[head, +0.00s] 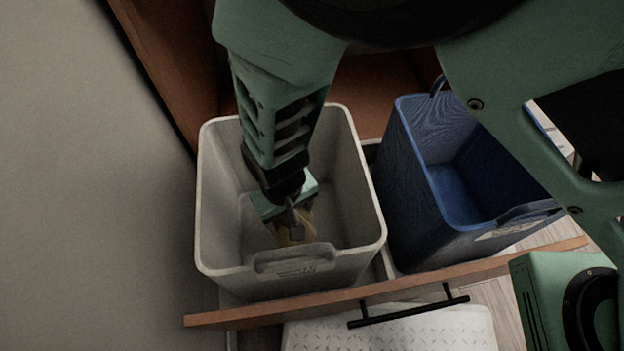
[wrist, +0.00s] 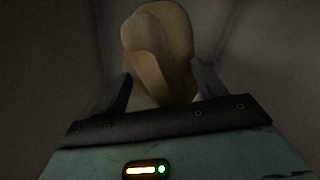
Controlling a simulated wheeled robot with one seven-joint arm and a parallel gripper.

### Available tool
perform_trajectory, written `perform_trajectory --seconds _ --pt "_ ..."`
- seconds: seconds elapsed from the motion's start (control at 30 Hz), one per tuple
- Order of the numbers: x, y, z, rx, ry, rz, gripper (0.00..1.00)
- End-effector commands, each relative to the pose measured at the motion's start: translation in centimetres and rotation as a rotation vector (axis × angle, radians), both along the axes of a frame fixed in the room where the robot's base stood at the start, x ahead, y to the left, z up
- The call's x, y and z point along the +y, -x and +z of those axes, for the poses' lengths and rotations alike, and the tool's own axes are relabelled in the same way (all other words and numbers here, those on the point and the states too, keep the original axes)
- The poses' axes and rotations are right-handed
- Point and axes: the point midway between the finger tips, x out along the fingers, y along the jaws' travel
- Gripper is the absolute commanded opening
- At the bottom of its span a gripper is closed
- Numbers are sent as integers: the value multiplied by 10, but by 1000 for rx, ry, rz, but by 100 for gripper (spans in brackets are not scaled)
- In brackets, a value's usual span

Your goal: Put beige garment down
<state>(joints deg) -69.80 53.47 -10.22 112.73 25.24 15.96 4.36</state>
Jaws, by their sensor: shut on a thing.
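The beige garment (wrist: 158,45) is a bunched, rounded piece of cloth. In the wrist view my gripper (wrist: 160,88) is shut on it, with one finger on each side. In the head view my gripper (head: 296,222) reaches down inside the grey-white bin (head: 218,190), and part of the garment (head: 290,236) shows below the fingers. The garment is inside the bin's walls, near its front wall. Most of it is hidden by my gripper in the head view. I cannot tell whether it touches the bin floor.
A blue bin (head: 405,190) stands right of the grey-white bin in the same pull-out drawer. The drawer's wooden front (head: 400,281) has a black handle (head: 410,307). A white textured object (head: 400,332) lies below it. A grey surface (head: 90,200) is at left.

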Motion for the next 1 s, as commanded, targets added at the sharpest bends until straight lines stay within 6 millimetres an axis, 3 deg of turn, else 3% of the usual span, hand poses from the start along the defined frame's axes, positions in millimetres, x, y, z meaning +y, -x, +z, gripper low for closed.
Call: perform_trajectory --seconds 0.3,0.67,1.0 --pt "0 2 -55 2 3 1 41" --pt "0 1 -97 1 2 0 41" --pt "1 1 -99 0 0 1 41"
